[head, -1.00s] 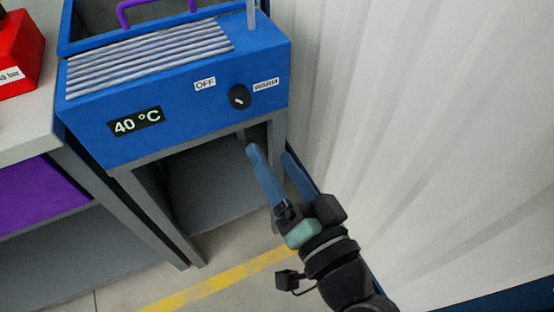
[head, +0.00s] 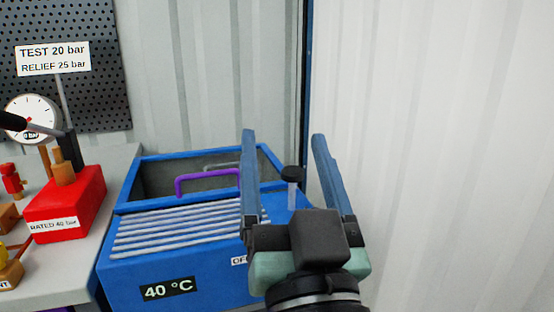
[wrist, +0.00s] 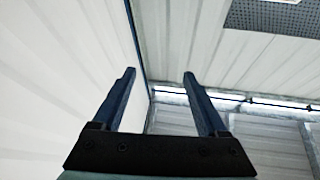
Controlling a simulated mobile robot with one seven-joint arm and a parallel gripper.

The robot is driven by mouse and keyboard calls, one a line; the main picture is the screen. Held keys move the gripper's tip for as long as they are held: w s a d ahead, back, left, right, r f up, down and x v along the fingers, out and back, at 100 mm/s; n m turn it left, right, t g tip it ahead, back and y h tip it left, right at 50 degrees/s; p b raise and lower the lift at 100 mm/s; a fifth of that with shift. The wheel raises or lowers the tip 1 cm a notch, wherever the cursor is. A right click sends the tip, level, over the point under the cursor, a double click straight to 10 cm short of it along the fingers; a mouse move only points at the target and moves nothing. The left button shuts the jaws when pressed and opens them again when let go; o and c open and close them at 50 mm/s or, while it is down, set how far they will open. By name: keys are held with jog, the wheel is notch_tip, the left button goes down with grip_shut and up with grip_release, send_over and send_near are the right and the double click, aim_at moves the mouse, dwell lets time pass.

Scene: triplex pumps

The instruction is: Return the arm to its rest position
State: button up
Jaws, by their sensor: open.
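My gripper (head: 285,150) is raised in front of the blue warming unit in the head view, its two blue fingers pointing up and spread apart with nothing between them. In the wrist view the gripper (wrist: 158,75) also shows its fingers apart and empty, against the white corrugated wall and ceiling. The blue warming unit (head: 200,275) stands beyond and below it, with a "40 °C" display. My gripper and wrist hide the unit's right front, including most of its knob labels.
A purple handle (head: 207,178) stands at the unit's open basin. A black-capped post (head: 291,185) shows between the fingers, behind them. A red pump block (head: 65,210) and a gauge (head: 31,118) are on the bench at left. A white corrugated wall (head: 430,120) closes the right side.

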jog(key=s+r+t+h+p, duration=0.1)
jog(key=s+r, duration=0.1)
jog(key=r, duration=0.3)
jog(key=s+a+r+t+h, duration=0.1)
jog(key=s+r+t, duration=0.1)
jog(key=r, duration=0.3)
jog(key=s+r+t+h+p, duration=0.1)
jog(key=s+r, duration=0.2)
jog(key=r, duration=0.3)
notch_tip(320, 180, up, 30)
jog(key=p, duration=3.1)
jog(key=shift+w+r, duration=0.15)
jog(key=shift+w, duration=0.15)
